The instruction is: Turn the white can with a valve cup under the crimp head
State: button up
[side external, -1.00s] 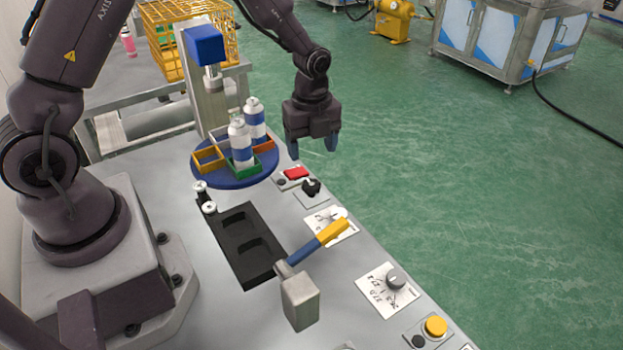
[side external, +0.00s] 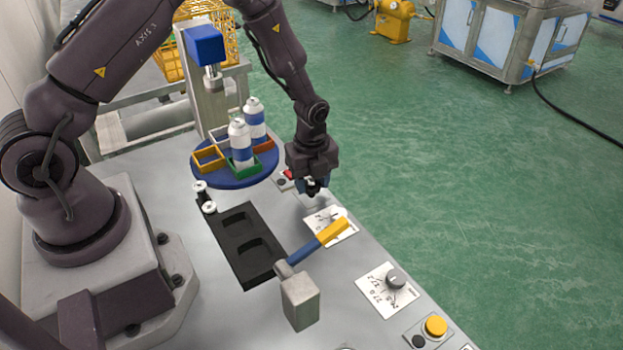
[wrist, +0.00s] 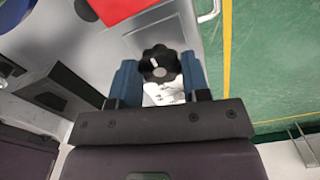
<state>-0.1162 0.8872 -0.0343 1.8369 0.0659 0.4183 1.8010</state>
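Two white cans with blue bands stand upright on the blue turntable (side external: 215,181). The front can (side external: 239,130) is in the green holder (side external: 242,170), and the rear can (side external: 253,107) stands by the orange-red holder (side external: 264,145). Both have small pale tops; I cannot tell which carry a valve cup. The blue crimp head (side external: 205,46) is on a post behind the turntable. My gripper (side external: 313,190) is low over the panel, right of the turntable. In the wrist view, its blue fingers (wrist: 160,78) are apart, one on each side of a black knob (wrist: 160,63); contact is unclear.
A black tray (side external: 241,240) with two recesses and a mallet (side external: 300,298) with a blue and yellow handle are nearer the camera. A dial (side external: 396,279) and yellow button (side external: 435,326) line the bench edge.

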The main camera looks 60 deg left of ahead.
jog(key=c, duration=0.4)
